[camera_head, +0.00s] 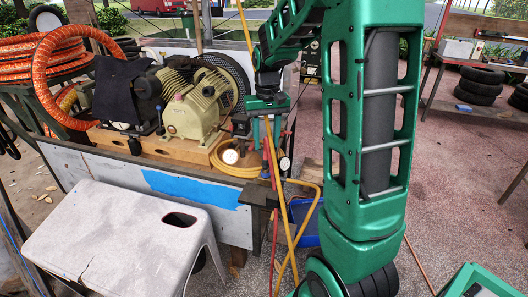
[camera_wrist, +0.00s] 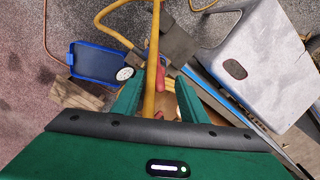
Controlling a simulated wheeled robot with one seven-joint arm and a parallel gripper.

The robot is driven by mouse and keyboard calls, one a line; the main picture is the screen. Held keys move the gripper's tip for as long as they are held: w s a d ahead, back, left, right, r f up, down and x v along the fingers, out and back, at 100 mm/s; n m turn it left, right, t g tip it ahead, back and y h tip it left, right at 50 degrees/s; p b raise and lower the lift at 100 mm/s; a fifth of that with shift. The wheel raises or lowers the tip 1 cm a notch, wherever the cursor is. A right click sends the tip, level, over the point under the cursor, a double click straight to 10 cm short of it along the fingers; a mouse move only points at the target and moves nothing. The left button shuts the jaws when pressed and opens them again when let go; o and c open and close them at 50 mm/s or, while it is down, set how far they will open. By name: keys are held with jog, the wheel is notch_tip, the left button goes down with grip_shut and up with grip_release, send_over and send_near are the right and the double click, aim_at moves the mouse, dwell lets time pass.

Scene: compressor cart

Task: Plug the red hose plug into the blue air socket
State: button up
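My gripper (camera_head: 267,112) is pointed down beside the compressor's front fittings. In the wrist view its two green fingers (camera_wrist: 159,108) stand apart, with gaps showing beside what lies between them. A yellow hose (camera_wrist: 152,60) runs between the fingers, and red parts (camera_wrist: 160,78) show beside it; these may be the red hose plug, but its shape is mostly hidden. In the head view a red length (camera_head: 272,155) hangs below the gripper next to the yellow hose (camera_head: 289,225). A small blue part (camera_head: 265,173) near the gauges may be the blue air socket; I cannot tell surely.
The cream compressor (camera_head: 196,108) sits on a wooden beam, with an orange hose coil (camera_head: 62,52) at left. A white stool (camera_head: 135,235) stands in front. A blue tray (camera_wrist: 97,62) lies on the floor.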

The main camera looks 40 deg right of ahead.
jog(key=shift+r, duration=2.4)
